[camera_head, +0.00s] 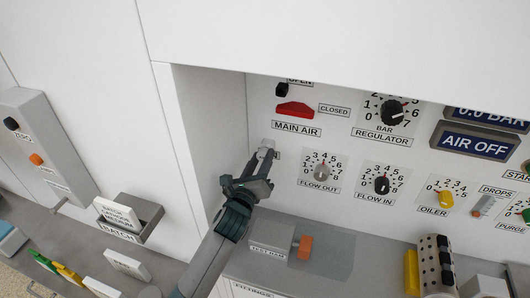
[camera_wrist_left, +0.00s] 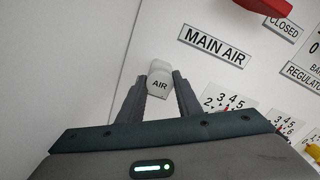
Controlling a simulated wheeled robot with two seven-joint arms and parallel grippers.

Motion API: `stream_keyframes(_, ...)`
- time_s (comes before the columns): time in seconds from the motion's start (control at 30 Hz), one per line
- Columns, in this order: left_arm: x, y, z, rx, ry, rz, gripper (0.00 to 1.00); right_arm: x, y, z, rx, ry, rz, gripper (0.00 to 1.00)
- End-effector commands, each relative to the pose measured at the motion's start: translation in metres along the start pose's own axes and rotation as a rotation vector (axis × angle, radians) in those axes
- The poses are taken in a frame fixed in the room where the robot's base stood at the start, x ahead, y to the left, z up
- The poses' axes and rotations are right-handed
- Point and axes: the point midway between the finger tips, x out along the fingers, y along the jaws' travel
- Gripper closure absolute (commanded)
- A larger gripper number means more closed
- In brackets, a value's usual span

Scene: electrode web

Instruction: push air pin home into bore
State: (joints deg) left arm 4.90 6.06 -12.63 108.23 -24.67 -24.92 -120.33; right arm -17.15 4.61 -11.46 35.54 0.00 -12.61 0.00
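The air pin (camera_wrist_left: 159,80), a pale grey piece marked AIR, sits between the two fingers of my left gripper (camera_wrist_left: 158,92) in the left wrist view. The fingers lie along both sides of it, and its front end faces the white panel. In the head view the pin (camera_head: 267,146) is a small light shape at the tip of my left gripper (camera_head: 258,165), by the left side of the panel below the MAIN AIR label (camera_head: 296,127). The bore is hidden behind the pin and gripper. I cannot tell how deep the pin sits. My right gripper is not in view.
A red main air lever (camera_head: 294,109) is above the gripper. The FLOW OUT knob (camera_head: 321,171) is close on its right. The recess side wall (camera_head: 205,130) stands on its left. An orange-handled test piece (camera_head: 304,247) lies on the shelf below.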

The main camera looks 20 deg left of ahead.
Motion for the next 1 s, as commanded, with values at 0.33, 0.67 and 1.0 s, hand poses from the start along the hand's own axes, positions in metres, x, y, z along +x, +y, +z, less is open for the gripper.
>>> stream_keyframes(0.33, -0.0014, 0.0, 0.0003, 0.0, 0.0, 0.0, 0.96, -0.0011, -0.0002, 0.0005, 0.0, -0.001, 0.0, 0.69)
stream_keyframes(0.67, -0.0053, -0.0004, 0.0006, 0.0, 0.0, -0.001, 0.96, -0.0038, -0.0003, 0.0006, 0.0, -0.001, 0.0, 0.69)
stream_keyframes(1.0, -0.0097, -0.0003, 0.0004, 0.0, 0.0, 0.0, 0.96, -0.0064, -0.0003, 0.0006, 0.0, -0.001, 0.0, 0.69)
